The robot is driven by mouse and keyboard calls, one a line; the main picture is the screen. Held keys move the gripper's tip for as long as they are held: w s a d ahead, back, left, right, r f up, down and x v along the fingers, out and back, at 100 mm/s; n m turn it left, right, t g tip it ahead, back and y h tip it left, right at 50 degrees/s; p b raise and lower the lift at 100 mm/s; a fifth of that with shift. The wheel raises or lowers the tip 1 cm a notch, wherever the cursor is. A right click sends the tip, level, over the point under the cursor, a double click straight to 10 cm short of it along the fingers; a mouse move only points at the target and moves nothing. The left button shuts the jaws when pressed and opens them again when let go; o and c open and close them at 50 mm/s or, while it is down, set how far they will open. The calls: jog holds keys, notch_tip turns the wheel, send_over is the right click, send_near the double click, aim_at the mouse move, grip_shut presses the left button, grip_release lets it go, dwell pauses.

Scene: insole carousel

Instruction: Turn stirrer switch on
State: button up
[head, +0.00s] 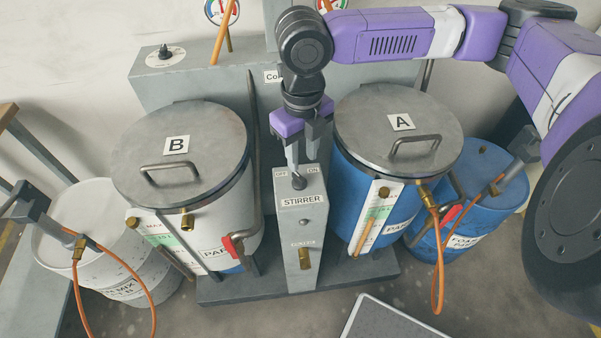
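The stirrer switch (299,183) is a small dark knob on the sloped top of a grey box marked STIRRER (302,215), between the two tanks. An OFF label lies to its left and an ON label to its right. The knob seems to lean little, but its exact position is hard to tell. My gripper (302,165) points down just above and behind the knob, with a gap between its fingers. The fingertips overlap the knob's upper edge in the picture, and I cannot tell whether they touch it.
Tank B (180,205) stands left of the box and blue tank A (360,200) right, both with handled lids. A white drum (95,215) and a blue drum (490,185) flank them, with orange hoses nearby. A grey cabinet (220,85) stands behind. A grey panel (385,322) lies in front.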

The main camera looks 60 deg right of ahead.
aim_at(301, 179)
notch_tip(301, 179, down, 7)
jog(key=shift+f, duration=0.2)
dwell(0.3)
jog(key=shift+a, duration=0.1)
grip_shut()
